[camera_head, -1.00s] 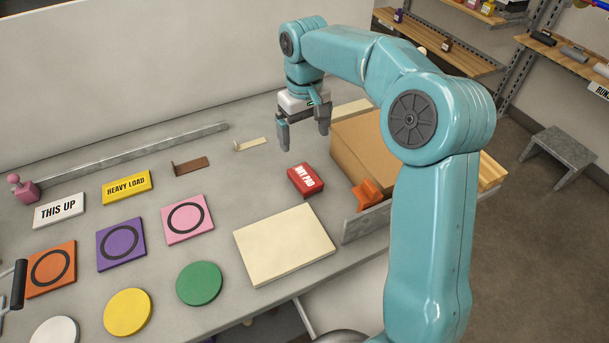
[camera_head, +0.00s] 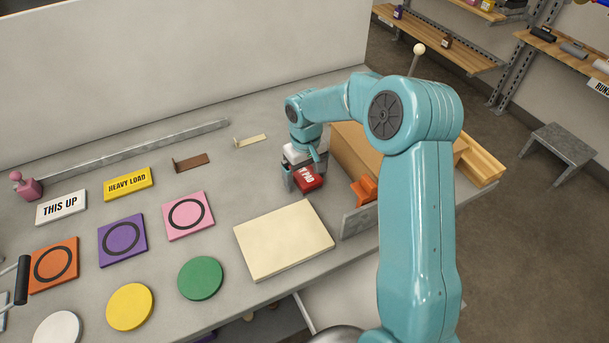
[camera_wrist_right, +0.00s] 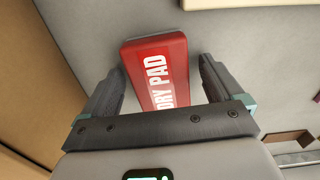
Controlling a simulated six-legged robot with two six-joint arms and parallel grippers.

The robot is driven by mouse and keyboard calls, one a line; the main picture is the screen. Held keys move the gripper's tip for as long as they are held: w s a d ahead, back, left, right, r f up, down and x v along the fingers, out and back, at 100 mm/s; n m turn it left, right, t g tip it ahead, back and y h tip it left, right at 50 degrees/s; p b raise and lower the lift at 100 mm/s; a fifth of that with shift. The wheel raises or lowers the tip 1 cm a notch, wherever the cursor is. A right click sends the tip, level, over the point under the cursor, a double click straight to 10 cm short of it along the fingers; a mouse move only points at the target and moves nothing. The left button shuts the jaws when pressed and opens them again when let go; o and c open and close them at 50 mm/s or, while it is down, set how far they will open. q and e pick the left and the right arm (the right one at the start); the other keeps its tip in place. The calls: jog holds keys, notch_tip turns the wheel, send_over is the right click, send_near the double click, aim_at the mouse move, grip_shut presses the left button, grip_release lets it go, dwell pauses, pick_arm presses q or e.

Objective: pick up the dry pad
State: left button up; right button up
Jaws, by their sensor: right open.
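The dry pad is a small red block with white "DRY PAD" lettering (camera_head: 309,178), lying on the grey table beside the cardboard box. In the right wrist view the dry pad (camera_wrist_right: 158,62) lies between and beyond my gripper's fingers. My right gripper (camera_head: 305,184) is open and low over the pad, its fingers on either side of it. In the right wrist view the right gripper (camera_wrist_right: 160,80) shows a gap from the right finger to the pad; the left finger is close to it. I cannot tell if it touches. My left gripper is not in view.
A cardboard box (camera_head: 362,152) and an orange clip-like piece (camera_head: 365,190) stand close right of the pad. A cream board (camera_head: 284,241) lies in front. Coloured plates and discs, such as a green disc (camera_head: 200,278), spread to the left. The table behind the gripper is mostly clear.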

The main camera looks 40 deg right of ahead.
aim_at(305, 173)
jog(key=c, duration=1)
jog(key=shift+c, duration=0.2)
jog(key=shift+w, duration=0.1)
notch_tip(305, 173, up, 20)
jog(key=shift+p, duration=0.4)
